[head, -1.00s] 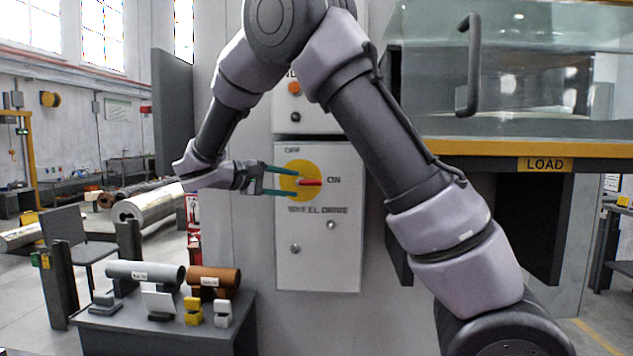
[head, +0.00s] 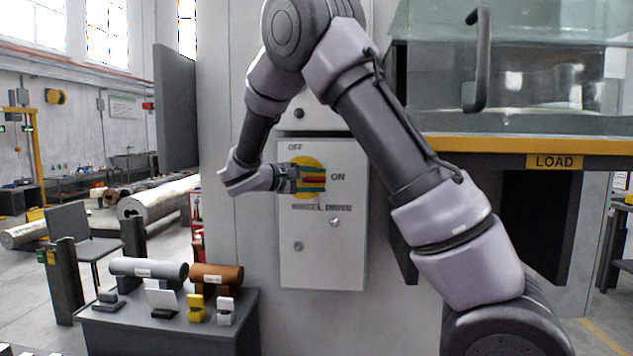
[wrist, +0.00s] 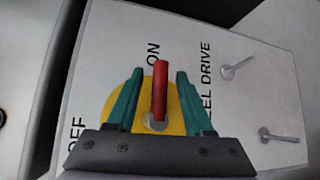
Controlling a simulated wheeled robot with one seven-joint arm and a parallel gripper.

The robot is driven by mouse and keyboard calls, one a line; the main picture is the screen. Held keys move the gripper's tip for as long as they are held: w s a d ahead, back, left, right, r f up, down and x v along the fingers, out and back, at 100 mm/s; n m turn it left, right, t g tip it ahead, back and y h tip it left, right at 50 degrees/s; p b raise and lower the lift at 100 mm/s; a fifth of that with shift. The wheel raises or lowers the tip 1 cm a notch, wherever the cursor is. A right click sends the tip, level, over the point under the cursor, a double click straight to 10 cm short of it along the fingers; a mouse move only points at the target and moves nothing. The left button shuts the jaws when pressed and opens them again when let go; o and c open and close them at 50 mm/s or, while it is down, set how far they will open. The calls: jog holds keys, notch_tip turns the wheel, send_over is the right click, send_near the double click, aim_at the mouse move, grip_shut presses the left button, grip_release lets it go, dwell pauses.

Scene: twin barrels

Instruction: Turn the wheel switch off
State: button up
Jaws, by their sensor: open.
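The wheel switch is a red handle (wrist: 160,92) on a yellow disc (head: 299,167), set on a pale panel (head: 320,250) marked OFF, ON and WHEEL DRIVE. In both views the handle points toward the ON label. My gripper (head: 312,182) is at the switch in the head view, its fingers over the disc. In the wrist view my gripper (wrist: 157,100) is open, with one teal finger on each side of the red handle. Gaps show between the handle and both fingers. In the head view, the gripper partly hides the handle and disc.
Two small levers (wrist: 238,67) stick out of the panel below the switch. A low table (head: 165,335) at left holds a grey cylinder (head: 148,270), a brown cylinder (head: 216,275) and small blocks. A glass-fronted cabinet with a yellow LOAD ledge (head: 480,146) stands at right.

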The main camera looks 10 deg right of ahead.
grip_shut()
dwell(1.4)
